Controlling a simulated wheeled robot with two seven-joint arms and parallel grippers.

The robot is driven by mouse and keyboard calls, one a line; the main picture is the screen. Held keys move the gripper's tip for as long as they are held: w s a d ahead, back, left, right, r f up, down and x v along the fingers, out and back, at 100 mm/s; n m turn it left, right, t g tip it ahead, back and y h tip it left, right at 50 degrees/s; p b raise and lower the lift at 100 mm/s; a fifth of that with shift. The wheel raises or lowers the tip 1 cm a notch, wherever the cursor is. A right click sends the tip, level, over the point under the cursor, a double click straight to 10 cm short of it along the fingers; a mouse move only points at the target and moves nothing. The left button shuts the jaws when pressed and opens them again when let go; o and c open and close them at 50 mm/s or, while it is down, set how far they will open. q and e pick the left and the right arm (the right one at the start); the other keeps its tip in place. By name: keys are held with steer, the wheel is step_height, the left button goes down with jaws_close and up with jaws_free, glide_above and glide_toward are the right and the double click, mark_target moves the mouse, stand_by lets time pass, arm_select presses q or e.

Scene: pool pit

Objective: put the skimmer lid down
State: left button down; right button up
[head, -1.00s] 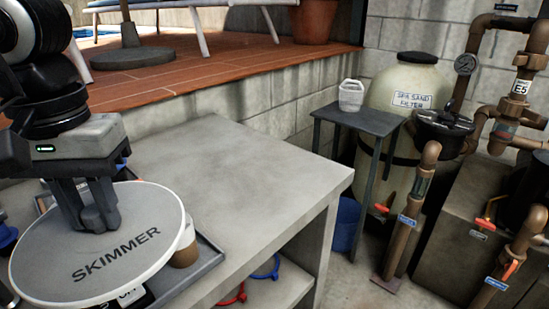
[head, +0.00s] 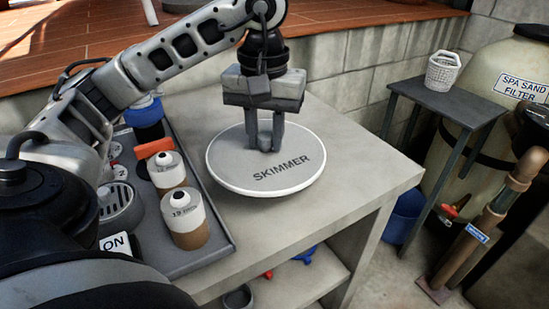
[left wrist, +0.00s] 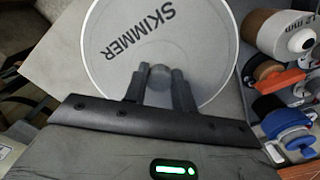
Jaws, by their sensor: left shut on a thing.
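The skimmer lid (head: 235,167) is a round pale grey disc with a white rim and the word SKIMMER. It is level, at or just above the bare counter (head: 345,155), right of the tray; I cannot tell whether it touches. My left gripper (head: 265,147) points straight down over the lid and is shut on its knob. The left wrist view shows the fingers on either side of the round knob (left wrist: 158,77), with the lid (left wrist: 205,55) beyond. My right gripper is not in view.
A grey tray (head: 222,250) left of the lid holds labelled bottles (head: 187,220), a blue-capped container (head: 145,115) and other items. The counter's right edge drops to the floor. A small side table (head: 455,105) with a white basket (head: 442,72) stands at right, beside the sand filter (head: 485,90).

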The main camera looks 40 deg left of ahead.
mark_target(275, 155)
arm_select(q)
steer(key=shift+w+f, duration=0.8)
steer(key=shift+f, duration=0.05)
steer(key=shift+w+f+b, duration=0.15)
steer(key=shift+f+b, duration=0.05)
steer(key=shift+f, duration=0.7)
steer(key=shift+w+f+b, duration=0.1)
steer(key=shift+f+b, duration=0.05)
steer(key=shift+f, duration=0.75)
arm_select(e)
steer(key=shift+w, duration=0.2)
arm_select(q)
steer(key=shift+f, duration=0.1)
steer(key=c, duration=1.1)
jaws_free()
steer(key=shift+c, duration=0.2)
